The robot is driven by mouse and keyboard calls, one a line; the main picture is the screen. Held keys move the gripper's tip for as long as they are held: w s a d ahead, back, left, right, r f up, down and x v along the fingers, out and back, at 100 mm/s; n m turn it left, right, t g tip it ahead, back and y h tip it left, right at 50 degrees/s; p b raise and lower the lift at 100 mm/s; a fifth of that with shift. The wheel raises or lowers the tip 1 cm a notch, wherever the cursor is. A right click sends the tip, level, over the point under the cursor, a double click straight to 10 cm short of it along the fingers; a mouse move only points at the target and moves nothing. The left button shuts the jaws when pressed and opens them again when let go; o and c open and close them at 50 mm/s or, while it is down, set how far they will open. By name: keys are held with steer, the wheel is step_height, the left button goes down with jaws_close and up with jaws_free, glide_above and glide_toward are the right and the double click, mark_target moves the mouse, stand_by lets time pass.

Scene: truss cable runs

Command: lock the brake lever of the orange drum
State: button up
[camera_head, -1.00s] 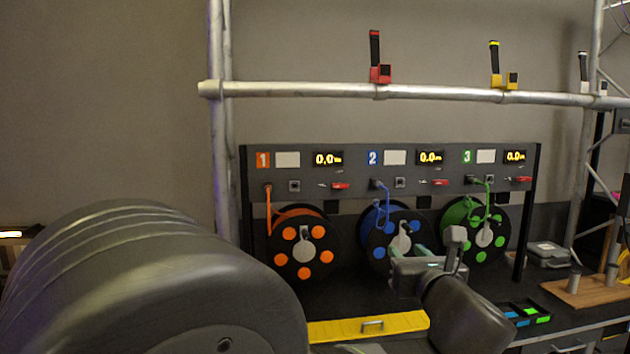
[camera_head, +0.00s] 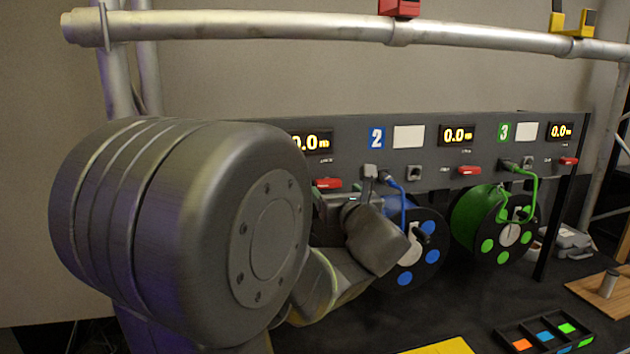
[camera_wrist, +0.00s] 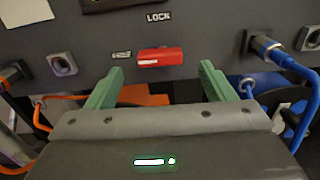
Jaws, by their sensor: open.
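The red brake lever (camera_wrist: 160,57) of the orange drum lies horizontal on the grey panel in the wrist view, below the LOCK label and beside a second small label to its left. It also shows in the head view (camera_head: 327,184), just above my gripper's body. My gripper (camera_wrist: 161,82) is open, its two green fingers apart on either side of the lever and a little below it in the picture, with nothing between them. Touch cannot be told. Part of the orange drum (camera_wrist: 143,95) shows beneath the lever; my arm hides it in the head view.
The blue drum (camera_head: 411,245) and green drum (camera_head: 488,222) stand to the right, with their own red levers above. A blue cable plug (camera_wrist: 262,45) sits right of the lever, and an orange cable (camera_wrist: 42,115) hangs left. A sorting tray (camera_head: 545,336) lies on the bench.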

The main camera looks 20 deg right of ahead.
mark_target(330, 184)
steer(key=w+p, duration=0.1)
steer(key=w, duration=0.4)
steer(key=shift+w+d, duration=0.15)
steer(key=shift+w, duration=0.05)
steer(key=c, duration=1)
